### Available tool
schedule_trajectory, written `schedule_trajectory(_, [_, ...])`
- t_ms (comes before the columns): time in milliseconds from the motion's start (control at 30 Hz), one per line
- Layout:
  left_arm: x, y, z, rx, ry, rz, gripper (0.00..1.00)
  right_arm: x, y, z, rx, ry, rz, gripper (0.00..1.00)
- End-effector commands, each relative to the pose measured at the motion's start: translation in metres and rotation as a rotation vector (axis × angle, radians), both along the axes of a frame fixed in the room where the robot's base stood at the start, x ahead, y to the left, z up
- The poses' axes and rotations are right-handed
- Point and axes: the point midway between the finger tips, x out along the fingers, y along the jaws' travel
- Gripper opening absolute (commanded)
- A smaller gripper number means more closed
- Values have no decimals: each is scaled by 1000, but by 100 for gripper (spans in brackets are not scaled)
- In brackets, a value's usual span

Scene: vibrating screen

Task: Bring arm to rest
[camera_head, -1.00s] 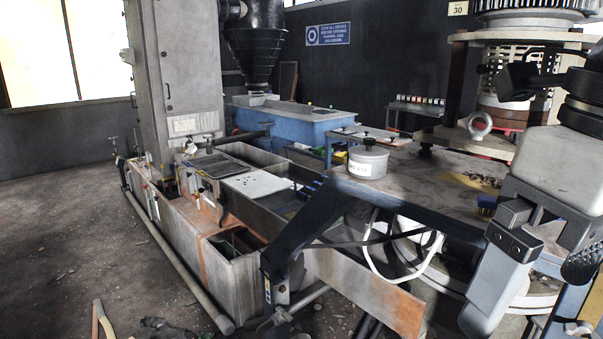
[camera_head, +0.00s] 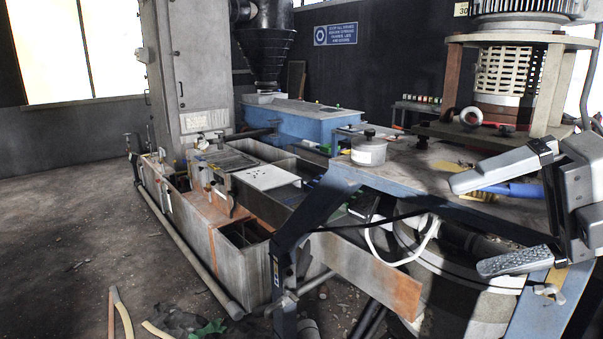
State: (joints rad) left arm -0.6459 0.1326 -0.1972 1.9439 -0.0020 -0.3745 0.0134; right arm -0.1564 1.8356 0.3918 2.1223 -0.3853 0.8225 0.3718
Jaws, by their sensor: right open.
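My right gripper (camera_head: 496,222) is at the right of the head view, in front of the steel table of the vibrating screen (camera_head: 400,178). Its two grey fingers are spread wide, one above the other, pointing left. Nothing is between them. Its palm is at the right edge, and the rest of the arm is mostly out of the picture. My left gripper is not in view.
A labelled grey pot (camera_head: 369,152) with a lid stands on the table. A blue-handled tool (camera_head: 515,190) lies partly behind the upper finger. The sieve machine (camera_head: 510,75) stands at the back right. Floor (camera_head: 70,220) at left is largely open.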

Motion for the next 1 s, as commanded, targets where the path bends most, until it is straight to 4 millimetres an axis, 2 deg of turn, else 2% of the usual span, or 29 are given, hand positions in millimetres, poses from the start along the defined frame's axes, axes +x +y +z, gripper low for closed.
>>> schedule_trajectory(33, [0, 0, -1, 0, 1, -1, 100, 15, -13, -11, 149, 32, -81, 100])
schedule_trajectory(167, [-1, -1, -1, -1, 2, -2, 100, 50, -50, -50, 478, 115, -326, 100])
schedule_trajectory(267, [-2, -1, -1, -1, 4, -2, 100, 68, -78, -101, 691, 211, -544, 100])
schedule_trajectory(367, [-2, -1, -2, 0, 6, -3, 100, 74, -101, -167, 867, 334, -777, 100])
schedule_trajectory(400, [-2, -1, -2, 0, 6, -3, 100, 72, -106, -196, 926, 391, -872, 100])
schedule_trajectory(467, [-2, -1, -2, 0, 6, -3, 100, 64, -109, -242, 1000, 484, -1014, 100])
schedule_trajectory(500, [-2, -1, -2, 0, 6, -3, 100, 57, -108, -272, 1040, 549, -1104, 100])
schedule_trajectory(567, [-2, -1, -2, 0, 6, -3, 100, 42, -100, -315, 1088, 651, -1229, 100])
schedule_trajectory(600, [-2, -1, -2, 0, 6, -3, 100, 31, -92, -342, 1112, 722, -1310, 100])
schedule_trajectory(700, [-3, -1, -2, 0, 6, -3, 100, -2, -63, -401, 1149, 907, -1488, 100])
schedule_trajectory(833, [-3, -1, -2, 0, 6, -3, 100, -41, -17, -451, 1157, 1120, -1650, 100])
schedule_trajectory(900, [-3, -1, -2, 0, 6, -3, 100, -57, 4, -466, 1153, 1209, -1704, 100])
schedule_trajectory(1000, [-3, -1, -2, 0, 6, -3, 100, -71, 25, -478, 1143, 1293, -1750, 100])
